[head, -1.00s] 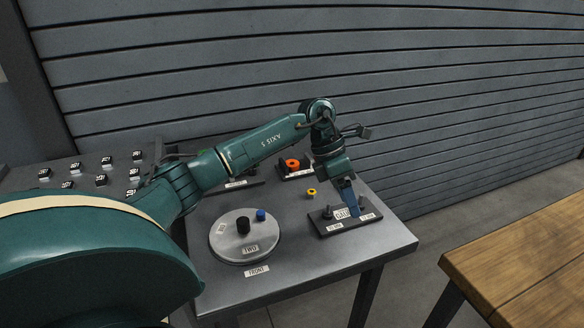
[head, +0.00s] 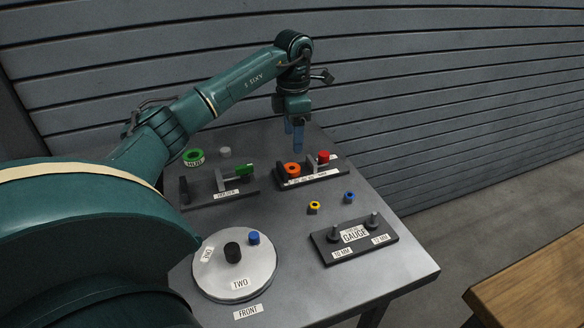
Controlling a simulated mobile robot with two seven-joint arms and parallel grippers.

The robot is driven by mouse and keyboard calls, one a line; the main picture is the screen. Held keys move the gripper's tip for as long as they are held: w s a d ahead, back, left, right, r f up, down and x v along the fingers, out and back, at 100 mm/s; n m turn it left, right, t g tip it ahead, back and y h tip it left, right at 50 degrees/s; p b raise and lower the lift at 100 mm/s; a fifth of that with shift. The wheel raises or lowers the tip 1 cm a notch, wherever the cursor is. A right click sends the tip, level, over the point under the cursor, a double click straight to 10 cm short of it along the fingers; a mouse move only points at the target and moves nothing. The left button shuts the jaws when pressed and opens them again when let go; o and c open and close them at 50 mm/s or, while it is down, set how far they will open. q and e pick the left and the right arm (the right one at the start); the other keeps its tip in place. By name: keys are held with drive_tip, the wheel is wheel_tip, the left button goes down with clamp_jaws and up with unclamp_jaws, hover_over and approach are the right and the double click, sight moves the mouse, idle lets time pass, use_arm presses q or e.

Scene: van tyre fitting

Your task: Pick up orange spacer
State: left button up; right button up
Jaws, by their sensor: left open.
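The orange spacer (head: 292,171), a ring with a dark centre, sits on the left part of a black labelled holder (head: 330,180) at the back of the grey table. A red piece (head: 323,157) stands on the same holder to its right. My left gripper (head: 298,146) is open, points downward and appears above and behind the spacer in the picture, apart from it. Its blue fingers overlap each other, so the gap between them is hard to see. My right gripper is not in view.
A gauge block (head: 378,239) with two pegs stands at the right. A round plate (head: 213,275) carries black and blue pieces. A holder with a green piece (head: 244,169), a green ring (head: 194,157), a yellow nut (head: 314,208) and a blue nut (head: 349,197) are nearby.

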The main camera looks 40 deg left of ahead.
use_arm(q)
hover_over(292, 170)
drive_tip(key=d, duration=0.1)
drive_tip(key=f, duration=0.2)
drive_tip(key=s+f, duration=0.1)
drive_tip(key=f, duration=0.1)
drive_tip(key=shift+d+f, duration=0.1)
drive_tip(key=shift+f, duration=0.05)
drive_tip(key=f, duration=0.3)
drive_tip(key=f+p, duration=0.1)
drive_tip(key=f, duration=0.1)
drive_tip(key=shift+w+a, duration=0.15)
drive_tip(key=shift+a, duration=0.1)
drive_tip(key=c, duration=1)
